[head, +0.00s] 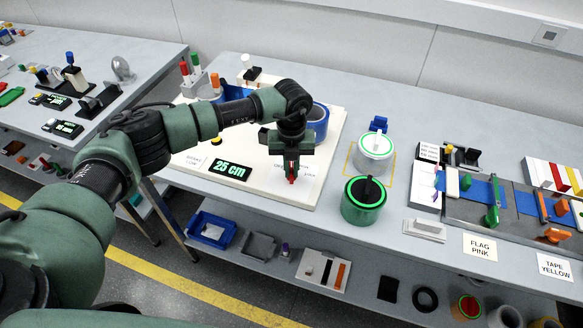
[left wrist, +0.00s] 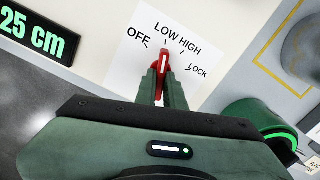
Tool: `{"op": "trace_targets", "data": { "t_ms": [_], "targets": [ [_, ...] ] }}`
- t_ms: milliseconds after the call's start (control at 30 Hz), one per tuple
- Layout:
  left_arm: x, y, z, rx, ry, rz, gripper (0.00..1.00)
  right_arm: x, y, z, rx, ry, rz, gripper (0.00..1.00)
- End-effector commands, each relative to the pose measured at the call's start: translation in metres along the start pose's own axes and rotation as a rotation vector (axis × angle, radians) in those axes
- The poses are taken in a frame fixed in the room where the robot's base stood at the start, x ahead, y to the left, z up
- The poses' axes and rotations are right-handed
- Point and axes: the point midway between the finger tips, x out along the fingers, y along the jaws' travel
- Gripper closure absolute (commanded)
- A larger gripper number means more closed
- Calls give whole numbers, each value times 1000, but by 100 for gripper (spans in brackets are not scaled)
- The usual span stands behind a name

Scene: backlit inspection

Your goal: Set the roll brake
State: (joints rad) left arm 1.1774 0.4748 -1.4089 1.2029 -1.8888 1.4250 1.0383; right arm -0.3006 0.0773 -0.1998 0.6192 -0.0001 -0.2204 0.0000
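The roll brake is a red lever (left wrist: 163,62) on a white dial card (left wrist: 128,58) marked OFF, LOW, HIGH and LOCK. In the left wrist view its white pointer line aims near the LOW mark. My left gripper (left wrist: 164,88) is down at the lever with its fingers close on both sides of it, seemingly shut on it. In the head view the gripper (head: 291,166) points down over the front right of the white board (head: 318,163), and the red lever (head: 292,180) shows just below its fingertips. My right gripper is not in view.
A display (head: 230,170) reading 25 cm lies left of the lever. A blue roll (head: 319,120) stands behind my gripper. A green-rimmed can (head: 362,202) and a silver can (head: 375,150) stand to the right. A fixture with blue tape (head: 484,192) lies farther right.

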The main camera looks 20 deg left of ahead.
Motion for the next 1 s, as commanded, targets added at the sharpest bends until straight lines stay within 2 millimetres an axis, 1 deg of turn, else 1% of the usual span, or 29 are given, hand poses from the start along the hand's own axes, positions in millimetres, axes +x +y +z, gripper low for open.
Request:
{"op": "trace_targets", "data": {
  "t_ms": [267, 467, 667, 1000],
  "targets": [
    [0, 1, 0, 9, 0, 1, 100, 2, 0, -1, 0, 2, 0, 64],
    [2, 1, 0, 73, -1, 0, 100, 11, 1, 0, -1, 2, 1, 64],
    [4, 1, 1, 209, -1, 0, 100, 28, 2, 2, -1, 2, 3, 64],
    [4, 3, 2, 528, -2, 0, 100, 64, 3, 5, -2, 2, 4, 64]
  ]
}}
